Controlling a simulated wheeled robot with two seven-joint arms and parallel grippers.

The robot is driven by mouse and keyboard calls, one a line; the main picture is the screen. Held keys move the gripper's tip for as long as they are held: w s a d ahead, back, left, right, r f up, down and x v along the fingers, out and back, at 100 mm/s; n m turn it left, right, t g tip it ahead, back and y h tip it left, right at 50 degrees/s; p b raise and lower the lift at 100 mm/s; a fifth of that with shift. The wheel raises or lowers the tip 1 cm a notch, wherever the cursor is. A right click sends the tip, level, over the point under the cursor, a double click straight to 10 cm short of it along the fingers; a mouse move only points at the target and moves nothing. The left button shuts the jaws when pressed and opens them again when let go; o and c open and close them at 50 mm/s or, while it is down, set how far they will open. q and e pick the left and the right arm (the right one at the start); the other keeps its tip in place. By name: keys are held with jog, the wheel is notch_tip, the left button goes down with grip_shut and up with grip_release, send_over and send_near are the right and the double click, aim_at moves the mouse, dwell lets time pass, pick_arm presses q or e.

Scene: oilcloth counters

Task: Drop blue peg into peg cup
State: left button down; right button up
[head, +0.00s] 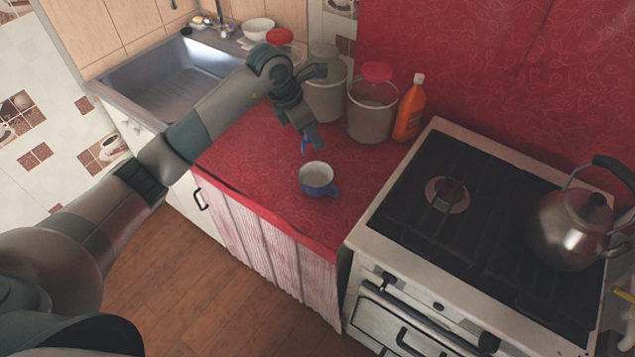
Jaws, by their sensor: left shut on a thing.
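A blue cup with a pale inside and a handle at its right, the peg cup (318,190), stands upright on the red counter. My left gripper (311,141) is above and just behind the cup, pointing down. It is shut on a small blue thing, the blue peg (304,147), which shows at the fingertips, above the counter and apart from the cup. Most of the peg is hidden by the fingers. My right gripper is out of view.
Two buckets (372,112) and an orange bottle (409,110) stand at the back of the red counter (245,160). A stove (450,205) with a kettle (572,225) is at the right. A sink (180,80) is at the left.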

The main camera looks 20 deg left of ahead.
pick_arm(q)
jog(key=shift+f, duration=0.1)
jog(key=shift+f+b, duration=1.25)
jog(key=shift+f, duration=1.7)
jog(key=c, duration=1.7)
grip_release()
jog(key=shift+c, duration=0.2)
jog(key=shift+r, duration=0.1)
